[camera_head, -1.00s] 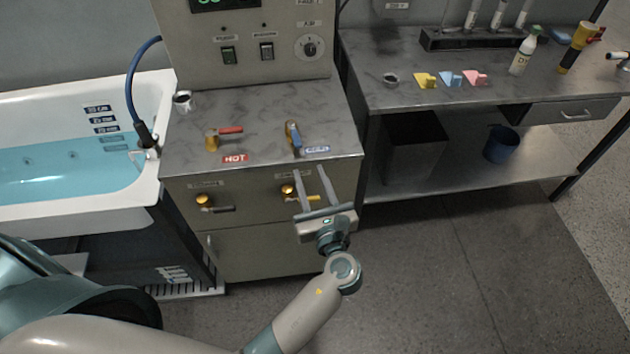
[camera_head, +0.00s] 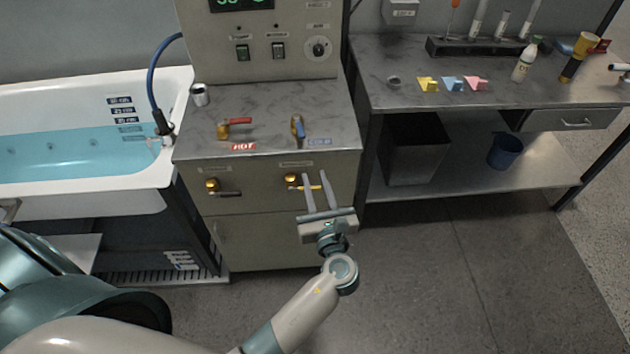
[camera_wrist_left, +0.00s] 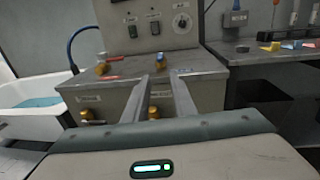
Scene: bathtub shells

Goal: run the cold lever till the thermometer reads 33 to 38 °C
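The cold lever (camera_head: 297,127) is blue on a brass valve, on the steel counter above the blue COLD label (camera_head: 319,141). The red hot lever (camera_head: 236,121) is to its left, above the red HOT label (camera_head: 243,146). A green digital display (camera_head: 240,3) is cut off at the top edge; I cannot read its value for certain. My left gripper (camera_head: 315,178) is open and empty, below and in front of the cold lever, apart from it. Its two fingers (camera_wrist_left: 168,82) also show in the left wrist view, pointing toward the counter. My right gripper is not in view.
A bathtub (camera_head: 85,200) with blue water stands at left, with a blue hose (camera_head: 152,85) at its rim. Brass fittings (camera_head: 212,186) protrude from the cabinet front. A workbench (camera_head: 385,50) with wedges and bottles is at right. The floor before the cabinet is clear.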

